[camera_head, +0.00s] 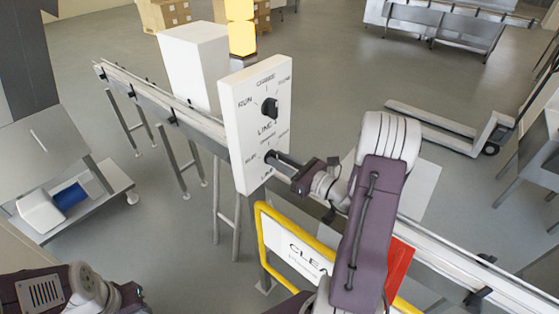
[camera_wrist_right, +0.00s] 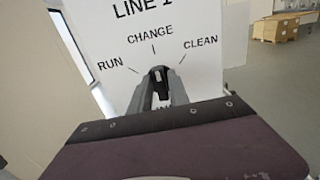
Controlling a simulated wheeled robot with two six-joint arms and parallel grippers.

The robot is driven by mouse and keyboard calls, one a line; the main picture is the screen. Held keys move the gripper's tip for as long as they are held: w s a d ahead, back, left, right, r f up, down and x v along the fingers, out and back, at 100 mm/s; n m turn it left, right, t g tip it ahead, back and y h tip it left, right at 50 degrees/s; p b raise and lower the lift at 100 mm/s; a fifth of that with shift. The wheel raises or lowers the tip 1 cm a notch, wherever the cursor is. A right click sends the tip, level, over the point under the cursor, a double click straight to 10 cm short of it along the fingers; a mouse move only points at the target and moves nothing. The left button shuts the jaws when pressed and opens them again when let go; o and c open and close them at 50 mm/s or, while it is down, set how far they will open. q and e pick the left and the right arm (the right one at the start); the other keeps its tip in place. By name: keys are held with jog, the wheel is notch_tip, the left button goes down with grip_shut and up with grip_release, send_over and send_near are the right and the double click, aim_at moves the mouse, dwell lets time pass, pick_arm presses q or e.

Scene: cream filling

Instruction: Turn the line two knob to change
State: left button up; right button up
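The white control panel (camera_head: 238,130) stands upright and has an upper and a lower knob, each under RUN, CHANGE and CLEAN labels. The upper black knob (camera_head: 270,108) has LINE 1 printed below it. The lower, line two knob (camera_wrist_right: 158,74) shows in the right wrist view between my right fingers, below the word CHANGE. It looks roughly upright, toward CHANGE. My right gripper (camera_head: 275,158) reaches the panel from the right, its fingers on both sides of this knob and appearing closed on it. It hides the knob in the head view. My left gripper (camera_head: 130,298) is low at the left, its fingers unclear.
A conveyor rail (camera_head: 160,97) runs behind the panel. A yellow-framed sign (camera_head: 290,246) stands below my right arm. A white box (camera_head: 195,65) and a lit yellow lamp (camera_head: 242,38) are behind the panel. A pallet jack (camera_head: 440,125) is at right.

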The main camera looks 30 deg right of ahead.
jog(key=shift+o, duration=0.6)
jog(key=b+v, duration=0.3)
jog(key=v, duration=0.6)
jog(key=shift+d, duration=0.1)
